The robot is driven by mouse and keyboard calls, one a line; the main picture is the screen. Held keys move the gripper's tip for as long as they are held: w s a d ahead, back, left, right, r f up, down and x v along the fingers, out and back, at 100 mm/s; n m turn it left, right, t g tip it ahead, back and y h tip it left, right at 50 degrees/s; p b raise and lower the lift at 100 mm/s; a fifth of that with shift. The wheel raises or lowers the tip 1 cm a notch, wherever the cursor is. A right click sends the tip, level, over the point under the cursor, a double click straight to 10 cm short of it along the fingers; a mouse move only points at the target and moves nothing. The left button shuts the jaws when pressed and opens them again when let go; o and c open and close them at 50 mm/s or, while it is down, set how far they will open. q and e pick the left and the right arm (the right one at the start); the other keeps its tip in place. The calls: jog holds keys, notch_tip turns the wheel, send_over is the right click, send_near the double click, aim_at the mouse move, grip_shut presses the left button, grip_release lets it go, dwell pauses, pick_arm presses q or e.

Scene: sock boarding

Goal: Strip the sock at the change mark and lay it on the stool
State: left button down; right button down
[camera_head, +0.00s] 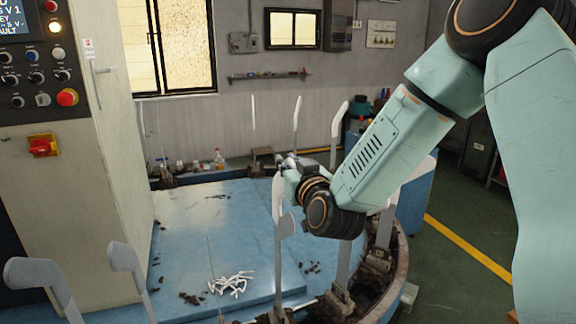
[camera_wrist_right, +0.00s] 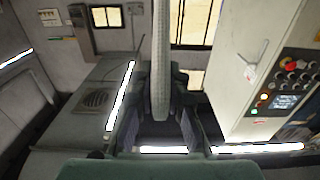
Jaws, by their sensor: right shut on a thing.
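My right gripper (camera_head: 291,168) reaches in from the right over the ring of upright forms, largely hidden behind its own wrist. In the right wrist view, its fingers (camera_wrist_right: 160,118) are shut on a long pale grey strip with a knit-like texture, which I take for the sock (camera_wrist_right: 161,60). In the head view, a pale long shape (camera_head: 277,197) hangs or stands just below the gripper; I cannot tell whether it is the sock or a form. A change mark cannot be made out. No stool can be clearly identified. My left gripper is out of view.
Grey foot-shaped forms (camera_head: 125,257) stand around a round rusty track (camera_head: 397,272). White scraps (camera_head: 230,284) lie on the blue platform (camera_head: 185,232). A control cabinet (camera_head: 125,150) stands left. A blue object with a pale top (camera_head: 416,205) sits partly behind my arm. Floor is open at right.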

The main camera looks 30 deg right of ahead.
notch_tip(320, 180, up, 8)
jog(key=p, duration=0.6)
jog(key=shift+f, duration=0.3)
